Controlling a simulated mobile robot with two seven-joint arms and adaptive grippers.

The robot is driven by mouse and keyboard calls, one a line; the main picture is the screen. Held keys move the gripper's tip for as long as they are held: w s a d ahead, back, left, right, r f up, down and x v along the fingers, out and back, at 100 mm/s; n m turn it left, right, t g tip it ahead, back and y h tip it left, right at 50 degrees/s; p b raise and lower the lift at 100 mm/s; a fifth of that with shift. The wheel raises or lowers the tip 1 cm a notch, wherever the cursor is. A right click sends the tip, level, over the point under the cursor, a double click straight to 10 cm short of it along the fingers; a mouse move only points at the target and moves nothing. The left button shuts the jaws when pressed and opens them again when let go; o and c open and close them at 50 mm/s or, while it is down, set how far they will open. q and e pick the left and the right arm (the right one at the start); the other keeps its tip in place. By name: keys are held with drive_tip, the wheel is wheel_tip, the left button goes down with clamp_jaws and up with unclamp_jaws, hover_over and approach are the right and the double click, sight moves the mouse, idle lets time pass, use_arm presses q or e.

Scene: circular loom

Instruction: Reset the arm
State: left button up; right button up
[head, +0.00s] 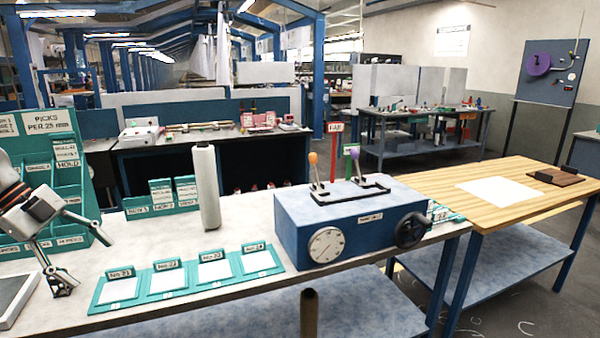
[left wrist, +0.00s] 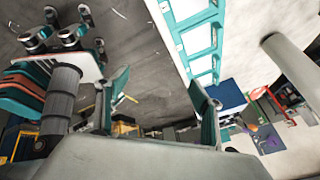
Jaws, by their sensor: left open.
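My left gripper (head: 82,262) is at the left side of the head view, over the left part of the pale bench. Its two fingers are spread, with nothing between them. In the left wrist view its fingers (left wrist: 160,105) stand apart and empty, with the row of teal card holders (left wrist: 203,42) beyond them. My right gripper does not show in either view.
Close by are a teal rack (head: 70,160) and teal card holders (head: 170,277). A white roll (head: 206,190) stands upright behind them. A blue lever box (head: 350,222) sits right of these. The wooden table (head: 437,186) at right has clear room.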

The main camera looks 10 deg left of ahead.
use_arm(q)
drive_tip(key=s+d+f+n+t, duration=0.3)
drive_tip(key=f, duration=0.7)
drive_tip(key=s+d+f+n+t, duration=0.2)
drive_tip(key=s+d+f+t, duration=0.15)
drive_tip(key=f, duration=0.65)
drive_tip(key=s+d+f+n+t, duration=0.3)
drive_tip(key=f+t, duration=0.1)
drive_tip(key=f, duration=0.6)
drive_tip(key=s+d+f+n+y, duration=0.1)
drive_tip(key=s+d+f+n, duration=0.1)
drive_tip(key=d, duration=0.6)
drive_tip(key=s+d+f+n+g+y, duration=0.1)
drive_tip(key=s+d+f+n, duration=0.2)
drive_tip(key=d+f, duration=0.2)
drive_tip(key=s+d+f+n+g, duration=0.1)
drive_tip(key=s+d+f+n, duration=0.1)
drive_tip(key=d, duration=0.8)
drive_tip(key=shift+s+d+f+y, duration=0.35)
drive_tip(key=shift+s+f+y, duration=0.05)
drive_tip(key=shift+f, duration=0.25)
